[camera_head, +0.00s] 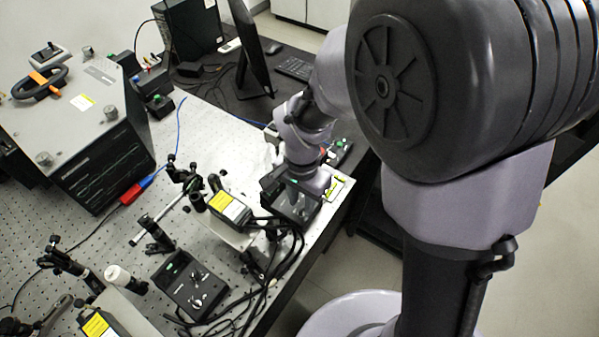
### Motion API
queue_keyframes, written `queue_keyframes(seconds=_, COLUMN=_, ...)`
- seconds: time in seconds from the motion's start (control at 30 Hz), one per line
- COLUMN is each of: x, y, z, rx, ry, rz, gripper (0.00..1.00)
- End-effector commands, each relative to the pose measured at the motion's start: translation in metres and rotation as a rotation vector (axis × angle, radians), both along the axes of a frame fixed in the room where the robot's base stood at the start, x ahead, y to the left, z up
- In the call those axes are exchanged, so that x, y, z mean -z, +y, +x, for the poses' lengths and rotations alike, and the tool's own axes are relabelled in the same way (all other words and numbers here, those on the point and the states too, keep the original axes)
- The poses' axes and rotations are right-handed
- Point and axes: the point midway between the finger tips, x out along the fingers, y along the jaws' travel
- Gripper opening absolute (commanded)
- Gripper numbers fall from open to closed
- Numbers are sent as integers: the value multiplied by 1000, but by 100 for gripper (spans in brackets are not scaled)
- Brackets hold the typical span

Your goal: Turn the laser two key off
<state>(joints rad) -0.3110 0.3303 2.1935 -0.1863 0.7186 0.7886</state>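Two dark control boxes with small knobs or keys and green marks stand near the table's front edge. One control box (188,287) is at lower left and fully in the open. I cannot read which one belongs to laser two. My gripper (298,198) points down over the second box. Its fingers are too small and covered to tell whether they are open or shut, or touching a key.
A laser head with a yellow label (230,207) stands between the boxes, with black cables (270,290) at the edge. Optic mounts (160,235) and a large grey instrument (85,100) fill the left. A monitor (249,45) and keyboard (294,68) are behind.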

Motion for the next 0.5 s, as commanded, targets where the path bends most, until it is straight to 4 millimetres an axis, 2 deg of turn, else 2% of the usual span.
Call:
queue_keyframes(seconds=0.03, x=11, y=0, z=0, rx=0, ry=1, rz=0, gripper=28)
queue_keyframes(seconds=0.2, x=24, y=0, z=0, rx=0, ry=-1, rz=1, gripper=28)
queue_keyframes(seconds=0.47, x=25, y=0, z=0, rx=0, ry=-1, rz=1, gripper=28)
queue_keyframes(seconds=0.5, x=25, y=0, z=0, rx=0, ry=-1, rz=1, gripper=24)
